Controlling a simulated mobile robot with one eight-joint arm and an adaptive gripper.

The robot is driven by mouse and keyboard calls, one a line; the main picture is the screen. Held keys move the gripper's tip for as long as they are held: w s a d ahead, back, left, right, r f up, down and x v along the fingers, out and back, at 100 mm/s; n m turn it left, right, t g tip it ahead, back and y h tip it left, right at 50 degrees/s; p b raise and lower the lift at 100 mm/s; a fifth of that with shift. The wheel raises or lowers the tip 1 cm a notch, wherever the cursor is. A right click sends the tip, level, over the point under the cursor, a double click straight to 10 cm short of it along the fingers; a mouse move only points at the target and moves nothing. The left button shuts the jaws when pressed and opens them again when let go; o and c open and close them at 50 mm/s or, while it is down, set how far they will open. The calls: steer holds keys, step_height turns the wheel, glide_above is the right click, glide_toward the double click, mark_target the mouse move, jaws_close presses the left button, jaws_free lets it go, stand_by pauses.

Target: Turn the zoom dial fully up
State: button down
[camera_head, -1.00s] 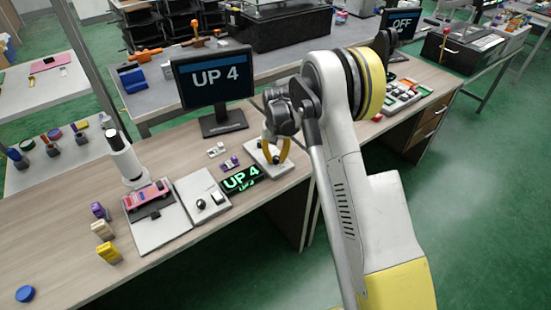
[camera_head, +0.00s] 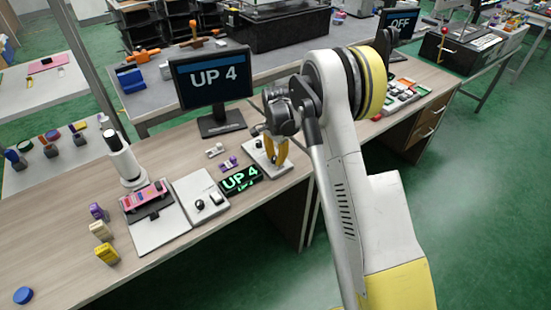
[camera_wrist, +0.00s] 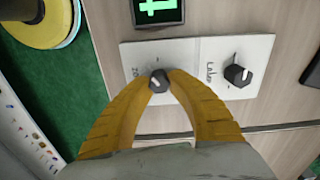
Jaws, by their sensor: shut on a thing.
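The zoom dial (camera_wrist: 159,81) is a small dark knob with a white pointer mark, on a white panel (camera_wrist: 209,52). The lettering beside it is partly hidden by a finger. My gripper (camera_wrist: 161,75) has its two yellow fingers closed around this dial, one on each side. In the head view my gripper (camera_head: 276,160) reaches down onto the panel (camera_head: 258,155). The dial itself is hidden there. A small green-lit display (camera_head: 240,179) beside the panel reads UP 4, and the monitor (camera_head: 212,80) behind also reads UP 4.
A second dark dial (camera_wrist: 237,74) with its own label sits on the same panel. Left of the display is another white panel (camera_head: 202,199) with small controls. A white scope-like stand (camera_head: 125,160) and small blocks (camera_head: 101,230) stand further left on the wooden table.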

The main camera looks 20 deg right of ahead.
mark_target(276, 157)
steer(key=m, duration=0.3)
steer(key=shift+s+m, duration=0.1)
steer(key=shift+m, duration=2)
steer(key=c, duration=1.3)
jaws_free()
steer(key=shift+o, duration=0.2)
step_height(276, 157, up, 12)
